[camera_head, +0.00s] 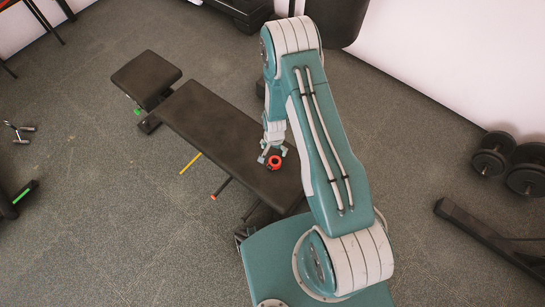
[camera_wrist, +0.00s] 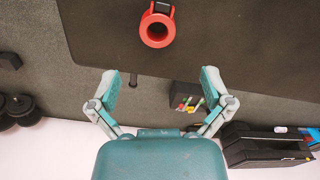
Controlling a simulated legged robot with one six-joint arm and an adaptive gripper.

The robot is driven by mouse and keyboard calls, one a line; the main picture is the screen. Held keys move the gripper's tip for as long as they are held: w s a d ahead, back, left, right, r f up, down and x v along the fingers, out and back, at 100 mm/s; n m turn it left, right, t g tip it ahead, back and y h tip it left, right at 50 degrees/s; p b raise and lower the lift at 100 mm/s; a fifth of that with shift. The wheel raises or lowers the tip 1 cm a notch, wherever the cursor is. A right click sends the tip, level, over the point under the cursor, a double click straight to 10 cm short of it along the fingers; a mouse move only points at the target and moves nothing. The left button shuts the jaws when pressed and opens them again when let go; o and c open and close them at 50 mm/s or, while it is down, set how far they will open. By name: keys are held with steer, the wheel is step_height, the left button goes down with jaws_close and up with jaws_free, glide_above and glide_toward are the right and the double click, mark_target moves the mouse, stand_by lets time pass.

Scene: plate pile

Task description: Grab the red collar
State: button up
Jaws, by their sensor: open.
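The red collar (camera_head: 274,162) is a small ring lying on the black bench pad (camera_head: 217,122), near the pad's edge closest to my arm. In the wrist view the collar (camera_wrist: 156,30) is at the top centre, with its round hole facing the camera and a dark clip part at its top. My gripper (camera_wrist: 160,85) is open, its two fingers spread wide with nothing between them. The collar is beyond the fingertips in the wrist view, apart from them. In the head view my gripper (camera_head: 272,152) is right at the collar and partly beside it.
The bench seat (camera_head: 146,78) is at the upper left. Dumbbells (camera_head: 492,153) stand on the floor at the right. A dark box with coloured items (camera_wrist: 188,100) and black cases (camera_wrist: 265,145) lie below the bench pad in the wrist view. The floor left of the bench is mostly clear.

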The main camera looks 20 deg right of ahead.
glide_toward(275, 162)
steer(key=shift+s+a+f, duration=0.3)
steer(key=shift+s+f, duration=0.25)
steer(key=shift+s, duration=0.15)
steer(key=f, duration=0.6)
steer(key=shift+w+d+f, duration=0.1)
steer(key=shift+w+f, duration=0.1)
steer(key=c, duration=1.1)
